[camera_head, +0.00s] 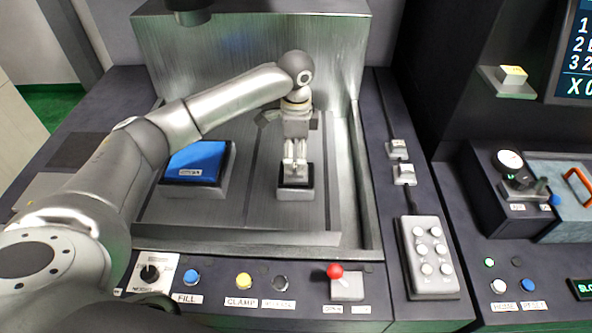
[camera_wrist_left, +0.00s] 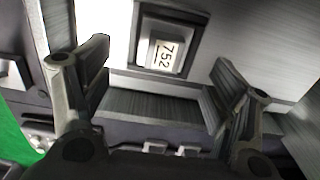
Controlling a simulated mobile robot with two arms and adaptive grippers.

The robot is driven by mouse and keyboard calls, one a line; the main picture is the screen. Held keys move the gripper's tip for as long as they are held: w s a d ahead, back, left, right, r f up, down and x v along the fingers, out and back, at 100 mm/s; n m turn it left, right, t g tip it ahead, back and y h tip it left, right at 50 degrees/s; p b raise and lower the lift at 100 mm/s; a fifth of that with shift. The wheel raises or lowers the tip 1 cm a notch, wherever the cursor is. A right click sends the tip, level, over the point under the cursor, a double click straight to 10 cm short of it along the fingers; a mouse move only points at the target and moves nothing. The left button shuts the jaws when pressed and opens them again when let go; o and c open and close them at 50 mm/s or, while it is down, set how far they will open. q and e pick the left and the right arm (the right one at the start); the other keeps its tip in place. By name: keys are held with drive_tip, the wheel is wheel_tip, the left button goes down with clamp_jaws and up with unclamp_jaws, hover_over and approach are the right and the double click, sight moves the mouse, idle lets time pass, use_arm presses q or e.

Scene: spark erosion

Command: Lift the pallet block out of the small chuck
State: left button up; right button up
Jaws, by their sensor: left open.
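The small chuck (camera_head: 296,194) is a light grey square holder with a dark top, standing on the metal work table right of centre. My left gripper (camera_head: 295,168) points down over it in the head view and hides most of what sits in it. In the left wrist view, the pallet block (camera_wrist_left: 166,54) shows as a light square face marked 752 inside a dark frame. The two fingers of the left gripper (camera_wrist_left: 165,90) are spread wide and empty, apart from the block. My right gripper is not in view.
A larger holder with a blue top (camera_head: 197,160) stands left on the work table (camera_head: 240,225). A steel wall (camera_head: 250,55) rises behind. The front panel carries a red-knobbed lever (camera_head: 335,271) and buttons. A grey button pendant (camera_head: 428,255) lies at right.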

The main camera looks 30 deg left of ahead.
sight(296, 165)
use_arm(q)
drive_tip(key=f+p, duration=0.1)
drive_tip(key=f, duration=0.1)
drive_tip(key=f+p, duration=0.1)
drive_tip(key=f, duration=0.2)
drive_tip(key=shift+w+a+f, duration=0.1)
drive_tip(key=shift+w+f, duration=0.1)
drive_tip(key=shift+f, duration=0.3)
drive_tip(key=c, duration=1.4)
drive_tip(key=shift+w+r, duration=0.1)
drive_tip(key=shift+c, duration=0.3)
